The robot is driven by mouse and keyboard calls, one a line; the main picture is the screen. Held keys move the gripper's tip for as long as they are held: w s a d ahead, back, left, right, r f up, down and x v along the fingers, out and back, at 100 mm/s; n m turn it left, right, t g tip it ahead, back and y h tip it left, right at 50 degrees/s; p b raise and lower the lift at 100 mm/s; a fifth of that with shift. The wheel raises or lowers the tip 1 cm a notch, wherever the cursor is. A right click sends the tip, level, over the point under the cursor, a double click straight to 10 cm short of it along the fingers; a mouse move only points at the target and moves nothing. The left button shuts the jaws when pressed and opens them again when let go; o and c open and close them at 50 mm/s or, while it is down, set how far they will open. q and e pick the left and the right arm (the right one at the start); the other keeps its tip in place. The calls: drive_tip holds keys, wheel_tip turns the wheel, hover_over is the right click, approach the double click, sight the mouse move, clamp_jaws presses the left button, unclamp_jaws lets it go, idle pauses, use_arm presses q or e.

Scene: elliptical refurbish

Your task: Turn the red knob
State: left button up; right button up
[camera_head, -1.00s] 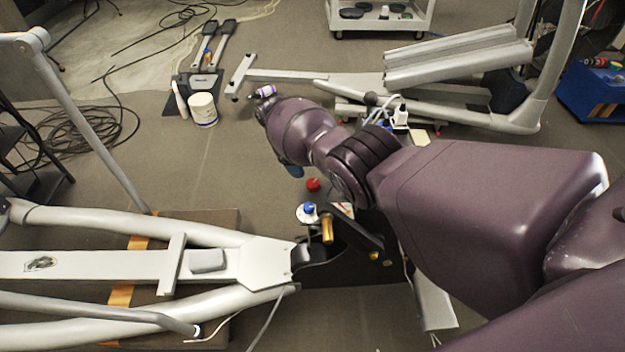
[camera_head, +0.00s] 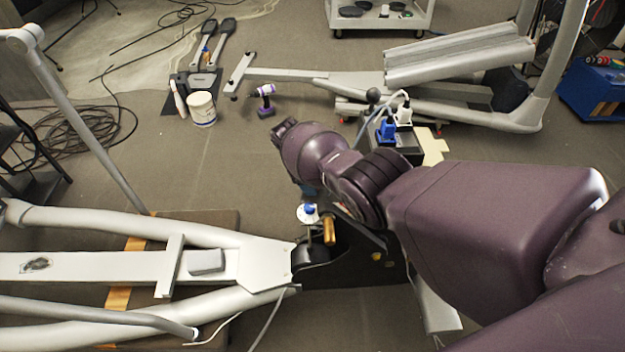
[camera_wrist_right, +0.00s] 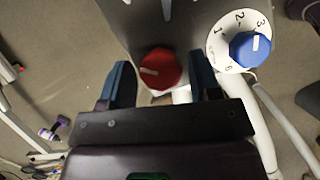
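The red knob (camera_wrist_right: 160,69) shows in the right wrist view, with a white mark on its face. It sits on a dark grey panel beside a blue knob (camera_wrist_right: 249,49) on a white numbered dial. My right gripper (camera_wrist_right: 163,85) is open, its blue fingertips apart on either side of the red knob; I cannot tell whether they touch it. In the head view my right arm hides the red knob, while the blue knob (camera_head: 309,210) shows below the wrist. My left gripper is not in view.
A grey elliptical frame (camera_head: 215,265) lies at the left, with a brass-coloured handle (camera_head: 329,231) by its joint. A purple drill (camera_head: 265,99) and a white bucket (camera_head: 202,108) stand on the floor beyond. Another machine frame (camera_head: 440,75) lies at the back right.

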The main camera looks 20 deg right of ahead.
drive_tip(key=c, duration=0.6)
drive_tip(key=shift+c, duration=0.2)
drive_tip(key=shift+m, duration=0.3)
drive_tip(key=shift+f+m+g+y+b, duration=0.1)
drive_tip(key=shift+m+g+y+b, duration=0.3)
drive_tip(key=shift+m, duration=0.6)
drive_tip(key=m+g, duration=0.1)
drive_tip(key=m, duration=0.2)
drive_tip(key=shift+y, duration=0.4)
drive_tip(key=shift+m+y+b, duration=0.35)
drive_tip(key=shift+m+y, duration=0.25)
drive_tip(key=shift+m, duration=1.2)
